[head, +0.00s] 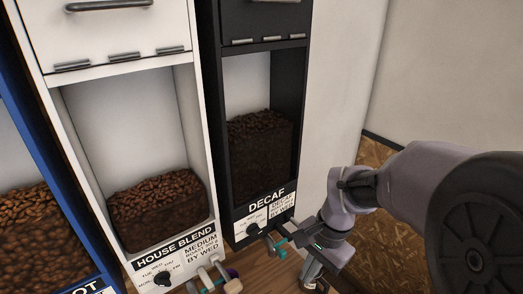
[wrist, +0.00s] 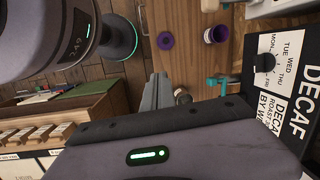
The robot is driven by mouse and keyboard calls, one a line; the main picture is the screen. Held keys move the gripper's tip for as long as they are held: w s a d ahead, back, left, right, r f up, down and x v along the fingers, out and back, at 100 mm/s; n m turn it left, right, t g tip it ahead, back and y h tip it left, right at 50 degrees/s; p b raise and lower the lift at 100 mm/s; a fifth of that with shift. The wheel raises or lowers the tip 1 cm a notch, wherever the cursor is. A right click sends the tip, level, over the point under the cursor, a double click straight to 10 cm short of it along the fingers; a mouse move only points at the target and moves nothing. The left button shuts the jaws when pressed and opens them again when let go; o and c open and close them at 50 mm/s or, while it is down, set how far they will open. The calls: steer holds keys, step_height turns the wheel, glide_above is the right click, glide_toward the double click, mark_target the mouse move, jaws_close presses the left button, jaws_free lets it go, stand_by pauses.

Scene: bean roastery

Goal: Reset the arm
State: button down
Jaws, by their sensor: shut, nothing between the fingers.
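My gripper (wrist: 159,78) shows in the wrist view as two grey fingers closed together with nothing between them. In the head view my arm reaches in from the right, bent, with its wrist low beside the front of the black decaf bin (head: 213,110). The fingertips are hard to make out there. The decaf label (wrist: 285,95) and its dial (wrist: 264,62) are at the right of the wrist view, apart from the fingers.
A white house blend bin (head: 70,130) and a blue bin (head: 50,165) stand left of the decaf bin. A wooden counter (wrist: 100,103) is at left.

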steer(key=s+f+n+t+b, duration=0.5)
steer(key=s+f+b, duration=0.7)
steer(key=b, duration=1.1)
steer(key=shift+s+a+f+t, duration=0.3)
steer(key=shift+a+f+t, duration=0.1)
steer(key=shift+f+t, duration=0.1)
